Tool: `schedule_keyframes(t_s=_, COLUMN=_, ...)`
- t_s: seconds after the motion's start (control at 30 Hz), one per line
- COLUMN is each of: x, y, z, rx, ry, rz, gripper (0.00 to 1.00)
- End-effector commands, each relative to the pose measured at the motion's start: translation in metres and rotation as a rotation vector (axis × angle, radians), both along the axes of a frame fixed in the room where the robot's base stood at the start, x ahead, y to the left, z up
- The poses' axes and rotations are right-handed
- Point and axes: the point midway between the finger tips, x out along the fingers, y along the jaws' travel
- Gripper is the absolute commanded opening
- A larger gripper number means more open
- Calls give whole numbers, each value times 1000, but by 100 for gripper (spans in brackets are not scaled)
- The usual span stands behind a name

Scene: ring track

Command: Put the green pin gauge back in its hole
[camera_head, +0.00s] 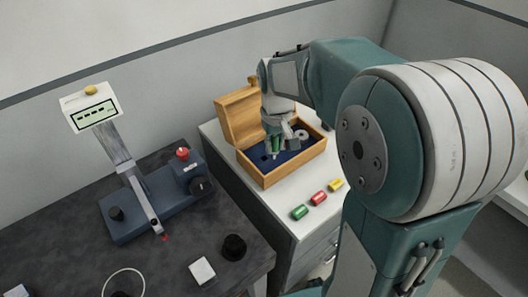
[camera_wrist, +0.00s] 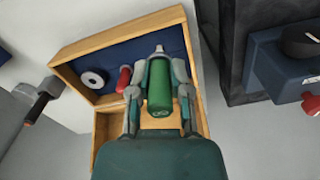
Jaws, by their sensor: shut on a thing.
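My gripper (camera_wrist: 160,72) is shut on the green pin gauge (camera_wrist: 159,92), one finger on each side of its green handle. Its metal end (camera_wrist: 160,50) points away from the wrist, toward the blue insert (camera_wrist: 148,52) of the wooden box. In the head view my gripper (camera_head: 276,146) is over the open box (camera_head: 285,172), with a bit of green between the fingers. The hole is not clearly visible, and I cannot tell whether the tip touches the insert.
A red handle (camera_wrist: 124,78) and a pale ring (camera_wrist: 93,78) sit in the box. The raised lid (camera_head: 238,112) stands behind it. Green (camera_head: 300,212), red (camera_head: 318,198) and yellow (camera_head: 336,185) cylinders lie in front. A gauge instrument (camera_head: 150,205) occupies the dark table at left.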

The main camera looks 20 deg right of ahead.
Motion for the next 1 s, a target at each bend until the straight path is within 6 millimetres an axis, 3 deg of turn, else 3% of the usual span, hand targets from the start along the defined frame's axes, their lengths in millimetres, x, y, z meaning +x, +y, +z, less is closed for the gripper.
schedule_keyframes(t_s=0.1, x=22, y=3, z=-14, rx=0, ry=4, rz=1, gripper=0)
schedule_keyframes(t_s=0.33, x=50, y=7, z=-48, rx=0, ry=3, rz=1, gripper=0)
schedule_keyframes(t_s=0.57, x=61, y=8, z=-62, rx=0, ry=1, rz=0, gripper=0)
schedule_keyframes(t_s=0.8, x=66, y=9, z=-93, rx=0, ry=0, rz=0, gripper=0)
schedule_keyframes(t_s=1.0, x=66, y=9, z=-93, rx=0, ry=-1, rz=0, gripper=0)
